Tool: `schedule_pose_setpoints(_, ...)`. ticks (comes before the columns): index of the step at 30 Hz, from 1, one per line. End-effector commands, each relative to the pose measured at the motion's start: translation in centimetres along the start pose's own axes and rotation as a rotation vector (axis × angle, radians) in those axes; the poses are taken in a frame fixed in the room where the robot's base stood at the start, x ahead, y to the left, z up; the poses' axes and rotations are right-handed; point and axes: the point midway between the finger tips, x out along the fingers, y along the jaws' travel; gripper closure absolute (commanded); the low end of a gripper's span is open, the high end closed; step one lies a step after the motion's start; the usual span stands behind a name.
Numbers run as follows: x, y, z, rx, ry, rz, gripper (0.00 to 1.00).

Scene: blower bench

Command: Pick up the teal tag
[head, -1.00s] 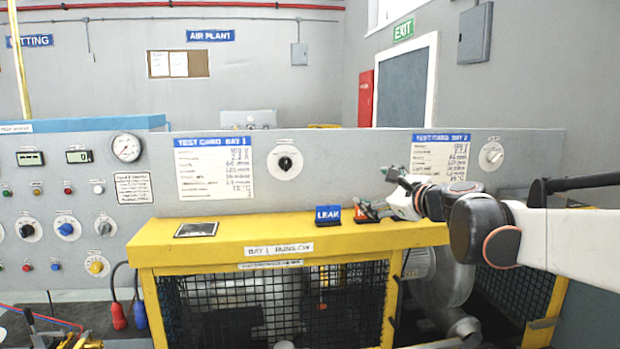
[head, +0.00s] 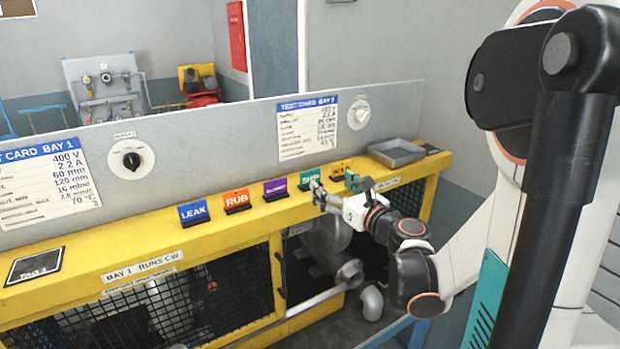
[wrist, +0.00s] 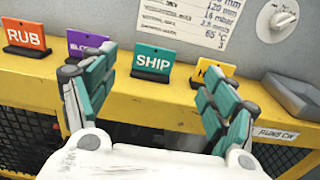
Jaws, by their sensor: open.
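In the wrist view the teal tag (wrist: 153,62) shows whole, upright and facing me, beyond and between the fingers. My gripper (wrist: 148,98) is open and empty, with teal-padded fingers spread to either side of the tag. In the head view my gripper (head: 335,190) is at the ledge's front edge, just right of the tag and overlapping its lower right. I cannot tell any contact with it.
An orange RUB tag (head: 237,202) and a purple tag (head: 275,189) stand to the left, beyond them a blue LEAK tag (head: 193,213). A yellow tag (wrist: 212,78) is close by on the right. A grey tray (head: 396,153) sits farther right. The grey panel (head: 215,135) rises behind.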

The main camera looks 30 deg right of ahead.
Motion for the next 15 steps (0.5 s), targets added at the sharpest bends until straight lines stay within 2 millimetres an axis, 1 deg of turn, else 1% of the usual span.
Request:
schedule_pose_setpoints(1, 1.1, 0.1, 0.1, 0.0, 0.0, 0.003, 0.22)
schedule_pose_setpoints(6, 3.9, 0.1, 0.1, -0.001, 0.0, 0.002, 0.22)
schedule_pose_setpoints(9, 4.7, 0.1, 0.0, -0.002, 0.0, 0.001, 0.22)
schedule_pose_setpoints(15, 5.6, 0.2, 0.0, -0.002, 0.0, 0.001, 0.22)
